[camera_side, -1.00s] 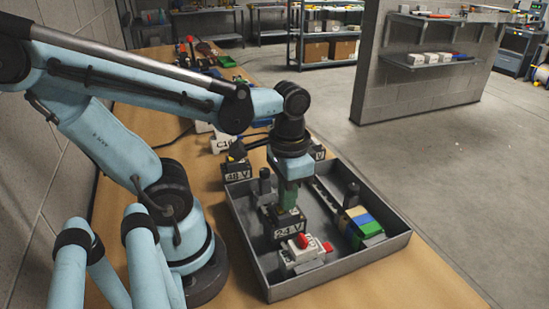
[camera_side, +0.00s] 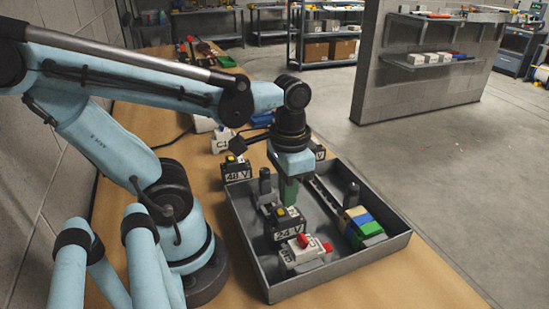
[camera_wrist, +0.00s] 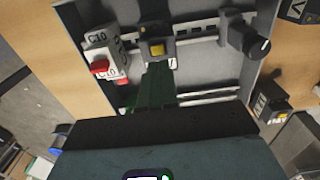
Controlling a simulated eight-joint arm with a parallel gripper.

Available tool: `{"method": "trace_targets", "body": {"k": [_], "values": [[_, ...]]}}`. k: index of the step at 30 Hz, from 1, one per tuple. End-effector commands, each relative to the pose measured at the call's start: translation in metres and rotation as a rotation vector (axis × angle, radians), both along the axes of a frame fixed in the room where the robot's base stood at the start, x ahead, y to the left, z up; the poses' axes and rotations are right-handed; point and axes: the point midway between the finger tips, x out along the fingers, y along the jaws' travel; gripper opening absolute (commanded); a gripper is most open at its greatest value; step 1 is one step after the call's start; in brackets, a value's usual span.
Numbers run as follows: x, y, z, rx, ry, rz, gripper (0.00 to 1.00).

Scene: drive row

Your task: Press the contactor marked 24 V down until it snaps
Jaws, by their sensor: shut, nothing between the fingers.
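The contactor marked 24 V (camera_side: 287,235) is a dark block with a white label and a yellow button on top. It stands in the grey tray, behind the white breaker with red levers (camera_side: 305,252). In the wrist view the contactor (camera_wrist: 157,32) is by a rail, its yellow button showing and its label mostly hidden. My gripper (camera_side: 289,201) has green fingers, shut and empty, pointing down just beyond the contactor's button in the side view. In the wrist view the fingertips (camera_wrist: 159,68) end close to it. I cannot tell whether they touch it, or whether it is fully seated.
The grey tray (camera_side: 345,267) has raised walls. A row of yellow, blue and green blocks (camera_side: 362,225) stands at its right, and a black knob (camera_wrist: 257,45) shows in the wrist view. A block marked 48 V (camera_side: 237,171) stands outside the tray at the left.

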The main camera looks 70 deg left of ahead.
Motion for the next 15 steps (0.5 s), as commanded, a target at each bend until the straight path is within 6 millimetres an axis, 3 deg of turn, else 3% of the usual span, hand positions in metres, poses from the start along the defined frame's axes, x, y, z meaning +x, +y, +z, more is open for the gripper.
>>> {"method": "trace_targets", "body": {"k": [15], "values": [[-0.001, 0.000, 0.038, 0.000, 0.000, 0.000, 0.00]]}}
